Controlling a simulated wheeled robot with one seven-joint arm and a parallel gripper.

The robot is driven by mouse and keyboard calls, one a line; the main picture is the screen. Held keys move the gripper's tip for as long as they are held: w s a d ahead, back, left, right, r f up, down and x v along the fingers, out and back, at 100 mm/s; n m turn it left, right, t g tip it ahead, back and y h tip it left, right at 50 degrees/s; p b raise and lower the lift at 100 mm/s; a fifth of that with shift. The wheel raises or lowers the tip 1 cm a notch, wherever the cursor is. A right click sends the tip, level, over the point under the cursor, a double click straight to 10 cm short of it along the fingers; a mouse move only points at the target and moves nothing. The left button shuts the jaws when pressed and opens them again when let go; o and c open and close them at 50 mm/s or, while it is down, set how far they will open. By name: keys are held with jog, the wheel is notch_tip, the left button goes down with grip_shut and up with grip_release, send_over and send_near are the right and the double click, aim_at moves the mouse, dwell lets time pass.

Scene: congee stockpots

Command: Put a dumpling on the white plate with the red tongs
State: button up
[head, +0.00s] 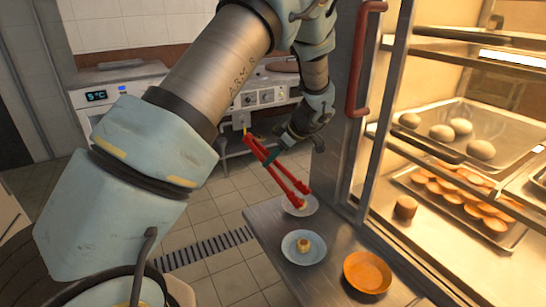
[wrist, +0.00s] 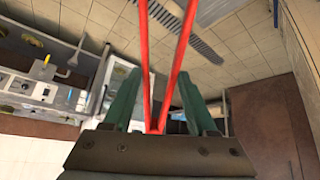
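My gripper (head: 268,157) is shut on the red tongs (head: 285,180), near their hinge end. In the wrist view the tongs (wrist: 147,70) run between my green fingers (wrist: 158,100) and out of the picture. In the head view they slant down, tips at or just above a small white plate (head: 310,208) at the counter's far end. Something small and pale is by the tips; I cannot tell whether it is gripped. A pale blue plate (head: 289,251) holds a small yellowish dumpling-like piece (head: 304,245) with a reddish top. The tong tips are hidden in the wrist view.
An orange plate (head: 368,272) sits nearer on the metal counter (head: 330,240). A lit glass cabinet (head: 400,150) at the right holds trays of buns and pastries; its door has a red handle (head: 363,60). Tiled floor (head: 225,285) with a drain grate (head: 205,248) lies left.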

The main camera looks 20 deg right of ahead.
dwell(0.5)
notch_tip(320, 180, up, 10)
jog(key=p, duration=0.3)
jog(key=shift+o, duration=0.4)
jog(key=shift+c, duration=0.4)
